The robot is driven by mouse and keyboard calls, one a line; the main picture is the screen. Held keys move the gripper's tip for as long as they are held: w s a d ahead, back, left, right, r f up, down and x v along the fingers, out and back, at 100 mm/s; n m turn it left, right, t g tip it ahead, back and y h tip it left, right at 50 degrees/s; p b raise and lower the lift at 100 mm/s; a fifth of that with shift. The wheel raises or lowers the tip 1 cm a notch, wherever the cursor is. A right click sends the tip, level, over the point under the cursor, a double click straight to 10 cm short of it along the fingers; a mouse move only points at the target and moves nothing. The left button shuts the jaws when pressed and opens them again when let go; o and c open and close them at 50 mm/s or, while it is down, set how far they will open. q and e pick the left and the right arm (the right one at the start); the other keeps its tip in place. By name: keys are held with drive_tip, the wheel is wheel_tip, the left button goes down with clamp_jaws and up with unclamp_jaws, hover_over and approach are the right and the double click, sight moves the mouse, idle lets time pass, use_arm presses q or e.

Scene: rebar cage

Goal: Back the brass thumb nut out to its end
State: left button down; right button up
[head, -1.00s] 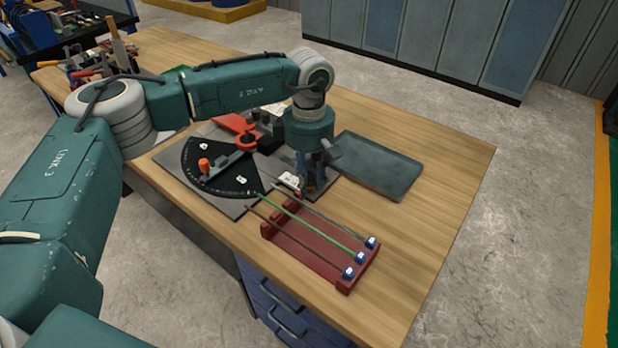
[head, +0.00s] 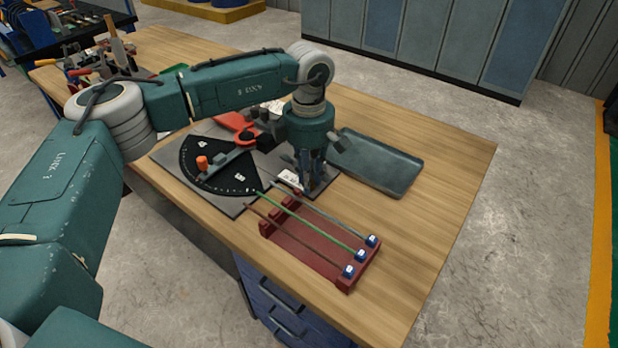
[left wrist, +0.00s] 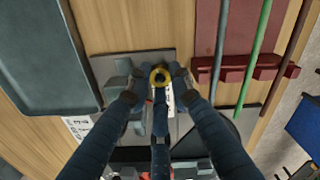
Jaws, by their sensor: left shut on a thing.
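The brass thumb nut (left wrist: 160,76) shows as a yellow ring in the left wrist view, between the fingertips of my left gripper (left wrist: 158,84). The fingers are closed in around it and hide part of it. In the head view my left gripper (head: 309,182) points straight down at the right end of the grey fixture plate (head: 232,208); the nut is hidden behind the fingers there. My right gripper is in neither view.
A dark red rack (head: 305,256) holds three long rods, one green, close in front of the gripper. A grey-green tray (head: 378,165) lies to the right. A black angle dial (head: 215,170) and a red-orange handle (head: 235,122) sit left of the gripper. The right of the wooden bench (head: 440,190) is clear.

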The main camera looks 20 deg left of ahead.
use_arm(q)
drive_tip(key=shift+a+r, duration=0.1)
drive_tip(key=c, duration=1.8)
unclamp_jaws()
wheel_tip(320, 180, up, 12)
